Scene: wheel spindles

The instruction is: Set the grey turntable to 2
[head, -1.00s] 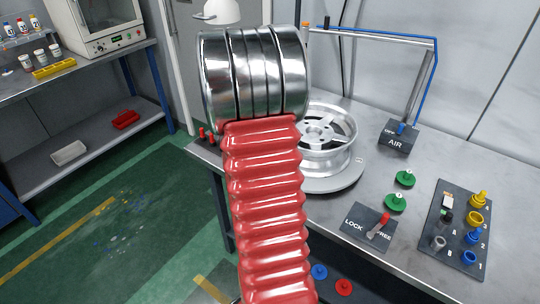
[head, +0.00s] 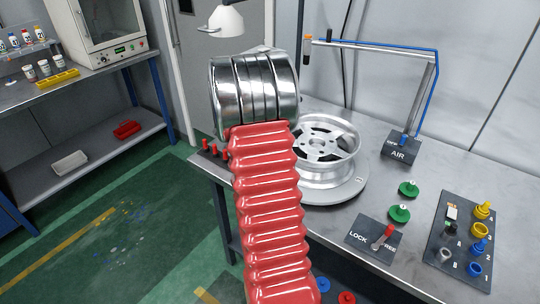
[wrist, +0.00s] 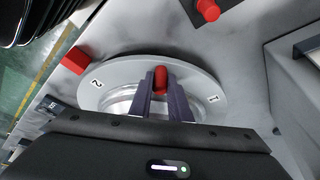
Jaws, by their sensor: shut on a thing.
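The grey turntable (head: 350,190) sits on the steel bench and carries a silver wheel (head: 345,166). In the wrist view its pale rim (wrist: 120,77) shows a 2 at the left and a 1 at the right. My gripper (wrist: 163,82) is shut on a red knob (wrist: 160,76) at the rim, between the two numbers. A red block (wrist: 73,60) is beside the rim, near the 2. In the head view my arm hides the gripper and the turntable's left part.
The LOCK/FREE panel (head: 360,247) has a red-handled lever (head: 385,235) leaning toward FREE. Green knobs (head: 400,213), a board of coloured parts (head: 450,262) and the AIR block (head: 400,152) are to the right. Red pegs (head: 214,150) stand at the bench's left edge.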

